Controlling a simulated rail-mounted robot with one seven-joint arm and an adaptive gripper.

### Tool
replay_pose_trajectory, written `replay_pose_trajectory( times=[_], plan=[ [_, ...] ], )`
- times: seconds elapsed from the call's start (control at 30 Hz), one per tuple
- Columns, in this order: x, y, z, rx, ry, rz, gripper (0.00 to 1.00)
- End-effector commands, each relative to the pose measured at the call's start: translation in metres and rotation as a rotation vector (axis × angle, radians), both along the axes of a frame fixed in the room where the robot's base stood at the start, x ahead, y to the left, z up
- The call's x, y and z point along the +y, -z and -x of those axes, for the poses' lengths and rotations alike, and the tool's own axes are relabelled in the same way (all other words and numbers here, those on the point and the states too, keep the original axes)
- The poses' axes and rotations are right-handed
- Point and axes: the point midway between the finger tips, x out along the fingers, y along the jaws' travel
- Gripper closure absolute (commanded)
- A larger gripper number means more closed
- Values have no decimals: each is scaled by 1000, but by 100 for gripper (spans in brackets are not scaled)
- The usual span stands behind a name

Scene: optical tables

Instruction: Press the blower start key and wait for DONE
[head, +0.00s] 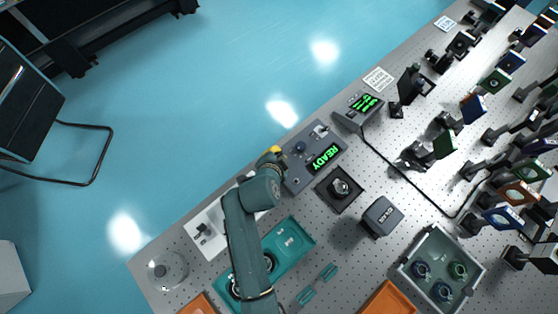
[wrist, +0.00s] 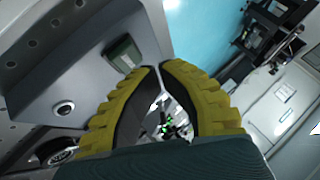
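The blower unit is probably the grey box (head: 302,178) on the optical table, with a green display (head: 325,158) reading READY. A blue round part (head: 300,147) sits on its top, near my gripper. My gripper (head: 276,150) is at the box's left edge, its yellow fingers partly hidden by my arm. In the wrist view, the two yellow fingers (wrist: 158,68) come together at their tips, with nothing seen held. Beside them is a grey panel with a dark green square part (wrist: 123,54) and a round button (wrist: 64,108). I cannot tell which is the start key, or whether anything is touched.
A second device with green text (head: 364,105) stands behind the box. A black square mount (head: 340,188) and a dark block (head: 382,216) stand to the right. A teal tray (head: 304,239) lies in front. Many optic mounts crowd the right side.

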Motion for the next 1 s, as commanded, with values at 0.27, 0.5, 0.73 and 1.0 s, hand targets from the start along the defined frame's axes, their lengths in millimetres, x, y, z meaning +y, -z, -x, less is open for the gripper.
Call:
replay_pose_trajectory(
  times=[0.27, 0.5, 0.73, 1.0],
  plan=[
    [0, 0, 0, 0, 0, 0, 100],
    [0, 0, 0, 0, 0, 0, 100],
    [0, 1, 0, 0, 0, 0, 100],
    [0, 9, 0, 0, 0, 0, 100]
  ],
)
